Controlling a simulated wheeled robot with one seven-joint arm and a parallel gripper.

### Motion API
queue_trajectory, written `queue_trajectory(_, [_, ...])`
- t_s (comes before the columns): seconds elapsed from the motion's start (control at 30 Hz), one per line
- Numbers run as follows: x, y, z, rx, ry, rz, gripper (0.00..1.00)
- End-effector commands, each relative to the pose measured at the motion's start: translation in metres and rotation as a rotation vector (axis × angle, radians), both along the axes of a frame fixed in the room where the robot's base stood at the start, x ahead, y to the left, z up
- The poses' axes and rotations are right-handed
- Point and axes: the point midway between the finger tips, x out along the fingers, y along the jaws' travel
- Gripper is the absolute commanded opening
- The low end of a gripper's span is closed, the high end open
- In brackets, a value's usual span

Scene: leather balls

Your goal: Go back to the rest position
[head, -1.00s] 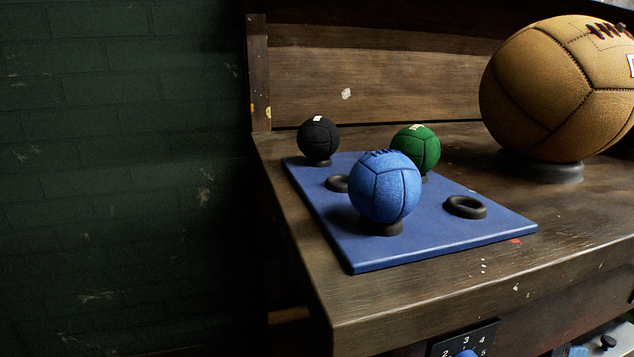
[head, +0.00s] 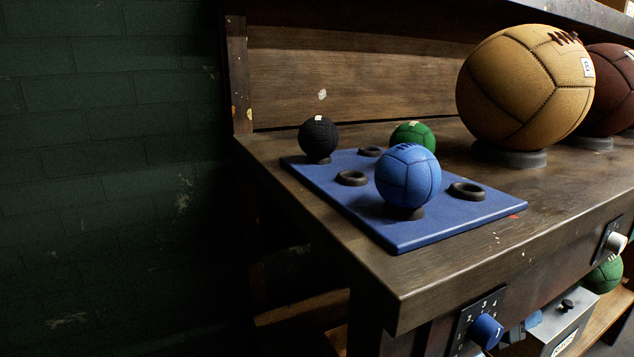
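My gripper is not in view. A blue mat (head: 436,230) lies on the wooden workbench (head: 330,235). A small blue ball (head: 408,177) sits on a black ring near the mat's front. A small black ball (head: 318,137) sits on a ring at the far left corner. A small green ball (head: 412,134) is at the back, partly hidden behind the blue ball. Black rings without balls show on the mat at the right (head: 467,192), the middle left (head: 352,178) and the back (head: 370,151).
A large tan ball (head: 525,95) and a dark red ball (head: 608,90) stand on black rings at the right. Below the bench top are a blue knob (head: 487,331), a white knob (head: 616,243), a grey box (head: 560,320) and another green ball (head: 604,274). A dark brick wall (head: 110,180) fills the left.

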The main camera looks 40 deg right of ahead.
Motion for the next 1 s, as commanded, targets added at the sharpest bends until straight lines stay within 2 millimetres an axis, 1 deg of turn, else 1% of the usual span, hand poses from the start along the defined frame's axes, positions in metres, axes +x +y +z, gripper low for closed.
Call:
queue_trajectory(0.13, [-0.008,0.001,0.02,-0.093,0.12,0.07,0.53])
queue_trajectory(0.27, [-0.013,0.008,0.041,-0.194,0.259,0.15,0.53])
queue_trajectory(0.37, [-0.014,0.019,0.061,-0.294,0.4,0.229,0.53])
queue_trajectory(0.47, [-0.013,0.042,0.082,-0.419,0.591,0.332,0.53])
queue_trajectory(0.57, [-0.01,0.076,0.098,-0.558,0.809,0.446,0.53])
queue_trajectory(0.6, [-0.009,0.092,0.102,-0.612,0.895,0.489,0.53])
queue_trajectory(0.67, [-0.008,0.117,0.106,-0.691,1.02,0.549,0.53])
queue_trajectory(0.7, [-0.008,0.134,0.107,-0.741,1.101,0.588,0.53])
queue_trajectory(0.77, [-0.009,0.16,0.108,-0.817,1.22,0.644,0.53])
queue_trajectory(0.8, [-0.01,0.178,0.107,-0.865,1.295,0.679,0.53])
queue_trajectory(0.87, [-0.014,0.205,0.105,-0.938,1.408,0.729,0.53])
queue_trajectory(0.9, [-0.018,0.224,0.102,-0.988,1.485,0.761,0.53])
queue_trajectory(0.97, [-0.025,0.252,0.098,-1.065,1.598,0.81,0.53])
queue_trajectory(1.0, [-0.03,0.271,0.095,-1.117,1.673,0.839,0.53])
